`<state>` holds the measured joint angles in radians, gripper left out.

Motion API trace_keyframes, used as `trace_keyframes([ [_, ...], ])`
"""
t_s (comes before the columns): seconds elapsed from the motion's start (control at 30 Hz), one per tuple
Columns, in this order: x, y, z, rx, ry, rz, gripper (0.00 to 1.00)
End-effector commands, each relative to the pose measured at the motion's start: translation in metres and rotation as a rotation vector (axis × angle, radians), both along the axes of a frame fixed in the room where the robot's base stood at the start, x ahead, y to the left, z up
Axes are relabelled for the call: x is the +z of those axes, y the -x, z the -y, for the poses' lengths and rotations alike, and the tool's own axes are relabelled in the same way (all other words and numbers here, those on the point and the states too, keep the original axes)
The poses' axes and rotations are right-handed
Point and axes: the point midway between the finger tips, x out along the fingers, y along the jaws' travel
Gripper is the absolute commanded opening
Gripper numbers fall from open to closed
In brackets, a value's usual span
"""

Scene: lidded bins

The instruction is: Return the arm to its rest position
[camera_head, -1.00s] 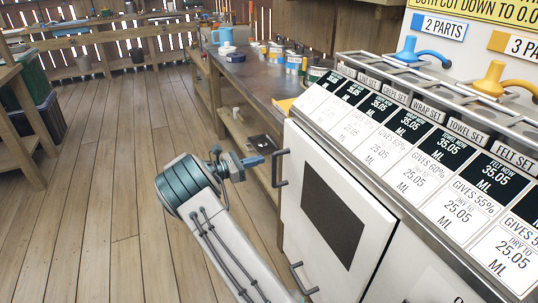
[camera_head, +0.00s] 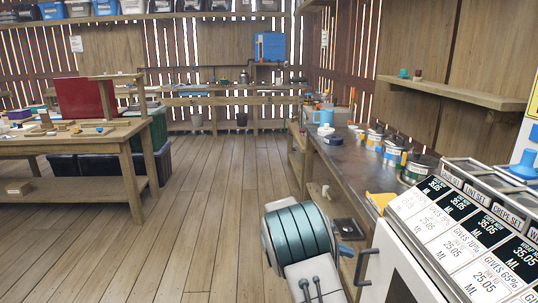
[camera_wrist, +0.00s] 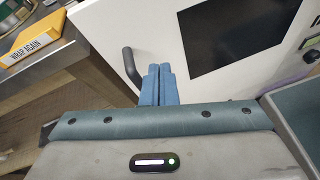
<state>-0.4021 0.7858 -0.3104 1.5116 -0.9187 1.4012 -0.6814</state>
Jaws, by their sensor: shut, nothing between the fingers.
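My gripper (camera_wrist: 157,84) shows in the wrist view with its two blue fingers together and nothing between them. In the head view only a blue finger part of it (camera_head: 349,229) shows past the teal wrist of my arm, at the lower middle. The fingers point toward the white cabinet door (camera_wrist: 215,75), which has a dark panel (camera_wrist: 240,32) and a dark handle (camera_wrist: 131,67) just left of the fingers. I cannot tell how far the fingers are from the door. The rest of my arm runs out of the bottom of the head view.
A counter (camera_head: 345,165) with several cans and a blue mug (camera_head: 324,116) runs beyond the cabinet. Sloped label panels (camera_head: 460,240) top the cabinet at right. A wooden table (camera_head: 75,141) stands at left. The plank floor (camera_head: 215,190) between is clear.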

Motion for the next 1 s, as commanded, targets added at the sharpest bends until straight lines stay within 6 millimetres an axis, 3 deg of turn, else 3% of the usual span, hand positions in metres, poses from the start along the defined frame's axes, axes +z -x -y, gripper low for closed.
trace_keyframes([
  [0.03,0.016,0.009,0.004,-0.024,-0.038,0.027,0.00],
  [0.43,0.078,0.078,0.009,-0.219,-0.335,0.249,0.00],
  [1.0,0.160,0.179,-0.015,-0.519,-0.691,0.574,0.00],
])
